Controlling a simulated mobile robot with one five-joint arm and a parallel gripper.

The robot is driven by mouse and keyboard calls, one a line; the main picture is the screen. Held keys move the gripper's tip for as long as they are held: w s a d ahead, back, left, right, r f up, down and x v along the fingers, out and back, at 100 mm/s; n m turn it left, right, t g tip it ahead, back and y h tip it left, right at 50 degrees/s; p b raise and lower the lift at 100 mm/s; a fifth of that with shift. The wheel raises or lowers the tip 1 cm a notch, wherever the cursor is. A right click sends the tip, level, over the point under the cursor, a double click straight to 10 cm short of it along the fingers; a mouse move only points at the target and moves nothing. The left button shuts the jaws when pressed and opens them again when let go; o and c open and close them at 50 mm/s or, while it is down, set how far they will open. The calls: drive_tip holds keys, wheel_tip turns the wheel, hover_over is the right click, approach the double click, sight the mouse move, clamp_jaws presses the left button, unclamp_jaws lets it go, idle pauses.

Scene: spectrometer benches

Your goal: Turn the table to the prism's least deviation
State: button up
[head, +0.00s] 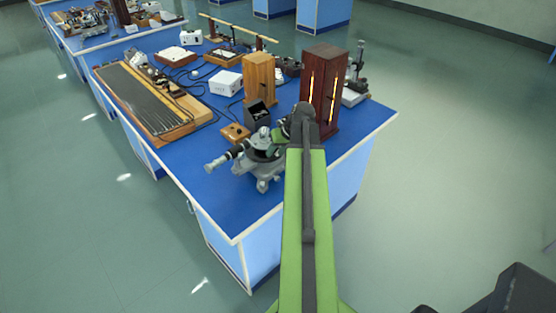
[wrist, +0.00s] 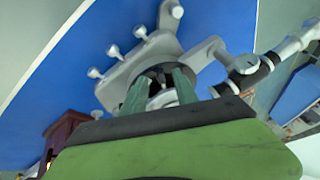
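The spectrometer (head: 262,155) stands near the front corner of the blue bench. Its grey body and dark-edged round table (wrist: 158,73) show in the wrist view. Its black and silver telescope (wrist: 252,72) extends to the right there. My gripper (wrist: 160,82) is over the round table, its two green fingers apart. A small pale piece (wrist: 162,99) shows between the fingers; I cannot tell whether it is the prism or touches them. In the head view my gripper is mostly hidden behind my arm, with a green part showing beside the spectrometer.
A dark red box with glowing slits (head: 326,90) stands close behind my arm's end. A wooden box (head: 259,76) and small black box (head: 258,113) stand behind the spectrometer. A long grooved board (head: 150,97) lies left. Floor right of the bench is clear.

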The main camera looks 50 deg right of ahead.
drive_tip(key=shift+w+f, duration=0.25)
drive_tip(key=shift+f, duration=0.2)
drive_tip(key=shift+c, duration=0.2)
clamp_jaws()
idle(0.9)
